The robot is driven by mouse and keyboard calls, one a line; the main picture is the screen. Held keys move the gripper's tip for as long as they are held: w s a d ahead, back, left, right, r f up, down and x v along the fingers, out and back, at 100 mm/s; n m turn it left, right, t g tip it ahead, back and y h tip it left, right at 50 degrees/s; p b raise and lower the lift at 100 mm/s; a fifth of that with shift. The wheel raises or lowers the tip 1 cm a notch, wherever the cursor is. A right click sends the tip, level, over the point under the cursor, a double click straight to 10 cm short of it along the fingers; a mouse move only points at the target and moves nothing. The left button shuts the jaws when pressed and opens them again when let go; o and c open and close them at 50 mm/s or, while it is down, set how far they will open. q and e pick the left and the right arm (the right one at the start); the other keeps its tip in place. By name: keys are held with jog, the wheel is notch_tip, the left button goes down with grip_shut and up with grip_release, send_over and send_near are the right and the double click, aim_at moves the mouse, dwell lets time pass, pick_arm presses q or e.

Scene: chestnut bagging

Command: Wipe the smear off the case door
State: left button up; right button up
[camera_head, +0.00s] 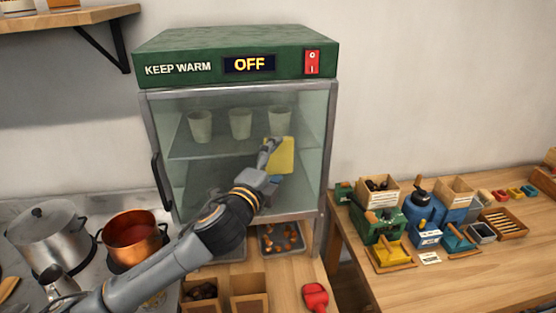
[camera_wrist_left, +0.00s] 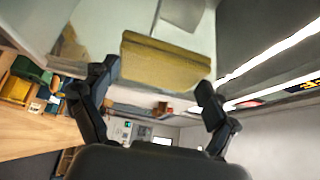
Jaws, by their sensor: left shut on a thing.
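The warming case door (camera_head: 184,185) is a closed glass pane in a grey frame, with a dark handle at its left side. My left gripper (camera_head: 268,158) is in front of the right half of the glass. It is shut on a yellow sponge (camera_head: 281,156), which is at the pane. In the left wrist view, the sponge (camera_wrist_left: 165,62) sits between the spread fingers of the left gripper (camera_wrist_left: 155,98). A brownish patch (camera_wrist_left: 69,46) shows left of it there; I cannot tell whether it is the smear. No clear smear shows in the head view. My right gripper is out of view.
The green case top (camera_head: 230,55) reads OFF beside a red switch (camera_head: 312,62). Several cups (camera_head: 240,124) stand inside. A steel pot (camera_head: 45,235) and a copper pot (camera_head: 133,236) are at left. A tray of chestnuts (camera_head: 280,238) lies below the door.

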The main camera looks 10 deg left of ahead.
pick_arm(q)
jog(key=shift+s+a+p, duration=0.2)
jog(key=shift+s+a, duration=0.3)
jog(key=shift+a, duration=1.35)
jog(key=shift+s+a+p, duration=0.15)
jog(key=shift+s+a, duration=0.4)
jog(key=shift+a, duration=1.3)
jog(key=shift+s+a+p, duration=0.2)
jog(key=shift+s+a, duration=0.3)
jog(key=shift+a, duration=1.35)
jog(key=shift+d, duration=0.1)
jog(key=shift+s+d, duration=0.15)
jog(key=shift+s, duration=0.45)
jog(key=shift+s+d, duration=0.2)
jog(key=shift+s, duration=0.55)
jog(key=shift+s+d, duration=0.25)
jog(key=shift+s, duration=0.45)
jog(key=shift+s+d, duration=0.2)
jog(key=shift+s, duration=0.55)
jog(key=s, duration=0.1)
jog(key=s+d, duration=0.1)
jog(key=s, duration=0.1)
jog(key=shift+a, duration=0.1)
